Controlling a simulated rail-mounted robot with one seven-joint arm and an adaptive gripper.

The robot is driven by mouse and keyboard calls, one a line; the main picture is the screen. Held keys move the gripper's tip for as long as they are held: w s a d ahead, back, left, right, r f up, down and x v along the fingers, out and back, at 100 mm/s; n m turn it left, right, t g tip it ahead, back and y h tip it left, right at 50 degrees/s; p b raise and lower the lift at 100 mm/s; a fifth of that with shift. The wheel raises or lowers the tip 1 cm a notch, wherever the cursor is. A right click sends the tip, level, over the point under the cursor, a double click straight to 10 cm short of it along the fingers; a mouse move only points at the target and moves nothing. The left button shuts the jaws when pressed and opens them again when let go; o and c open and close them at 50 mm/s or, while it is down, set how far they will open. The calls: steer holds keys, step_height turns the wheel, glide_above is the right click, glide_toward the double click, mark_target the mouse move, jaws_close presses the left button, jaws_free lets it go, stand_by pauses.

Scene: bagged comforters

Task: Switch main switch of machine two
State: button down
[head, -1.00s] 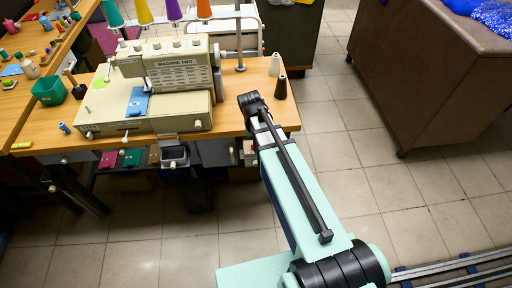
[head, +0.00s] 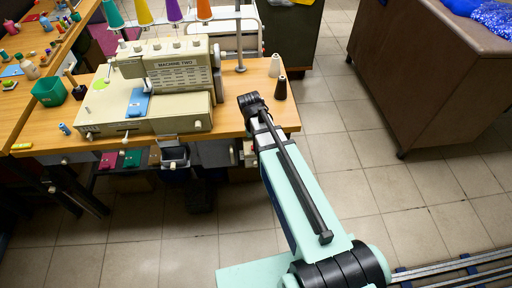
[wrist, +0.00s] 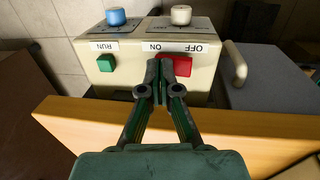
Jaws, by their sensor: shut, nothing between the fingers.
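Machine two, the cream sewing machine (head: 172,112), stands on the wooden table in the head view, with "MACHINE TWO" on its upper body. The wrist view shows a cream control box (wrist: 130,84) with upside-down labels. A red switch (wrist: 184,66) sits by the ON and OFF labels, and a green button (wrist: 106,63) sits by the RUN label. My gripper (wrist: 160,70) is shut and empty, its fingertips in front of the red switch's left part, partly covering it. Whether they touch it I cannot tell. The gripper is hidden in the head view.
A wooden edge (wrist: 75,118) runs below the box in the wrist view. A grey surface with a pale handle (wrist: 236,64) lies to its right. A blue knob (wrist: 116,17) and a white knob (wrist: 181,15) top the box. A brown cabinet (head: 430,75) stands right.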

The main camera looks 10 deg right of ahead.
stand_by(0.3)
steer(key=shift+a+r+p, duration=0.2)
steer(key=shift+r+p, duration=0.7)
steer(key=shift+r, duration=0.35)
steer(key=shift+a+r+p, duration=0.15)
steer(key=shift+r+p, duration=0.75)
steer(key=shift+r, duration=0.35)
step_height(320, 180, up, 12)
steer(key=a, duration=0.2)
steer(key=s+f+n+g+y, duration=0.1)
steer(key=s+f, duration=0.4)
steer(key=f, duration=0.7)
steer(key=s+f+n, duration=0.1)
steer(key=s+f, duration=0.5)
steer(key=f, duration=0.6)
steer(key=s+f+g, duration=0.2)
steer(key=s+f, duration=0.3)
steer(key=s, duration=0.4)
steer(key=s+d+f+g, duration=0.1)
steer(key=s+f, duration=0.4)
steer(key=s, duration=0.4)
steer(key=s+d+f+g, duration=0.1)
steer(key=s+f+g, duration=0.1)
steer(key=s+f, duration=0.3)
steer(key=s, duration=0.4)
steer(key=shift+d+g+y, duration=0.2)
steer(key=shift+g+y, duration=0.1)
